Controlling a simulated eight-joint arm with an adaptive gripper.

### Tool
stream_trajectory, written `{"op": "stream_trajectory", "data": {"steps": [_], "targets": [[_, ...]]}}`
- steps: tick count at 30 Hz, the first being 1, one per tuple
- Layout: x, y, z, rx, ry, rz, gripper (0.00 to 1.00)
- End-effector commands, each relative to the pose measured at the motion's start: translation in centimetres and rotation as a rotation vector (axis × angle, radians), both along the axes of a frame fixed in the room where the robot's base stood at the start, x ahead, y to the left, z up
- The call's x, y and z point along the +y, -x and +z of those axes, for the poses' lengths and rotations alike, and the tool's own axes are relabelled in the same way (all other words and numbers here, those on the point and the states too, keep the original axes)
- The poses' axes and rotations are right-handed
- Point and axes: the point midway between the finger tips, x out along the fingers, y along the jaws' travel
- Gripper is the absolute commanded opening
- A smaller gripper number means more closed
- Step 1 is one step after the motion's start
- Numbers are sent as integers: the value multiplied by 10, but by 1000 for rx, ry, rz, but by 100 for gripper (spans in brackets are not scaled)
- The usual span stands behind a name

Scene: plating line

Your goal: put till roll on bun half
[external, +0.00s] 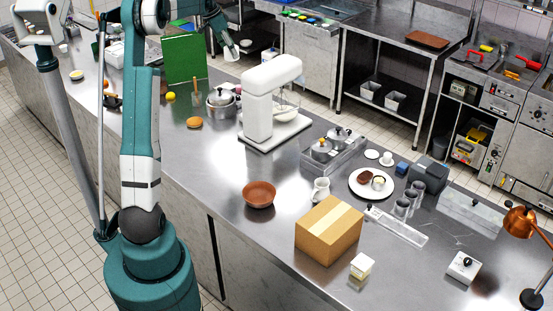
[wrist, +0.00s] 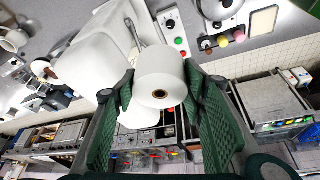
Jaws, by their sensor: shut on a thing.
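The till roll (wrist: 165,72) is a white cylinder with a dark, brown-rimmed core. In the wrist view it sits between the green pads of my gripper (wrist: 160,82), which is shut on it. In the external view my gripper (external: 229,40) is at the top, above the far side of the counter, with the white roll small at its end (external: 231,53). A rounded orange-brown piece (external: 194,122), which may be the bun half, lies on the counter left of the mixer, apart from my gripper. I cannot be sure of its identity.
A white stand mixer (external: 268,100), metal pots (external: 221,101) and a green board (external: 185,60) stand near the orange-brown piece. A brown bowl (external: 259,194), a cardboard box (external: 328,230) and a white plate (external: 356,190) with food are farther right. The counter is clear left of the bowl.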

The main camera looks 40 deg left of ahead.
Motion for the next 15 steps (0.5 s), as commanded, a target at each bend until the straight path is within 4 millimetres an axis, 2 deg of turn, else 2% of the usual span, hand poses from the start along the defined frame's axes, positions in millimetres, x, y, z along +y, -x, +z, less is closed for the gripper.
{"op": "stream_trajectory", "data": {"steps": [1,9,15], "targets": [[18,9,0,0,0,23,28],[101,55,-1,0,0,129,28],[148,85,-2,0,0,190,28]]}}
